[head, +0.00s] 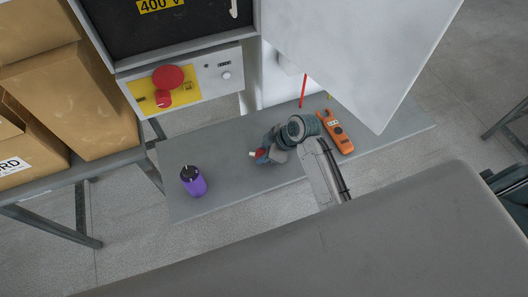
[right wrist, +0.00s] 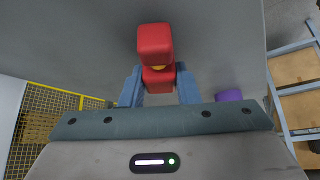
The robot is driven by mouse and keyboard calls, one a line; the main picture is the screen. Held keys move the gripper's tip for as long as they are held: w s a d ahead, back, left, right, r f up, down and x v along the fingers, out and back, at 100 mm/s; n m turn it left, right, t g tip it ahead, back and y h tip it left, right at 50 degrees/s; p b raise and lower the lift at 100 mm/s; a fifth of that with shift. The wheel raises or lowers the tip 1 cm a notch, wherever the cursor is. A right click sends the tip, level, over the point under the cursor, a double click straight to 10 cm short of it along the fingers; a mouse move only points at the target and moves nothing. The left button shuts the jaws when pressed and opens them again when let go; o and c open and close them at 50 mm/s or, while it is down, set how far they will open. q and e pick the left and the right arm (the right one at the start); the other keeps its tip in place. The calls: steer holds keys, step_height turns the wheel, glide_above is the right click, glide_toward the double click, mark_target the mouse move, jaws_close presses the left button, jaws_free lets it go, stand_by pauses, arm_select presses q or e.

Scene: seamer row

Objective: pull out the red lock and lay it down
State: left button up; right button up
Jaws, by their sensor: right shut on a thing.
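My right gripper (head: 262,156) is shut on the red lock (head: 260,153), over the grey shelf (head: 225,190). The right wrist view shows the red lock (right wrist: 155,42) gripped between the two blue fingers of the right gripper (right wrist: 158,88), with a small yellow spot at its middle. I cannot tell whether the lock touches the shelf. The switch panel (head: 207,84) has a red round knob (head: 168,76) on a yellow plate, with a smaller red part just below it. My left gripper is not in view.
A purple container (head: 193,181) with a dark top stands on the shelf to the left. An orange meter (head: 338,131) lies to the right of my wrist, near a thin red rod (head: 303,91). A white cabinet door (head: 355,50) overhangs the right part. The shelf's front middle is clear.

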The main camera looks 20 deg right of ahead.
steer(key=o, duration=1.1)
steer(key=shift+r, duration=0.1)
steer(key=shift+d+r, duration=0.2)
steer(key=shift+r, duration=0.05)
steer(key=b+v, duration=0.2)
steer(key=v, duration=0.4)
steer(key=shift+s+d+r, duration=0.15)
steer(key=shift+s+r, duration=0.05)
steer(key=shift+r, duration=0.15)
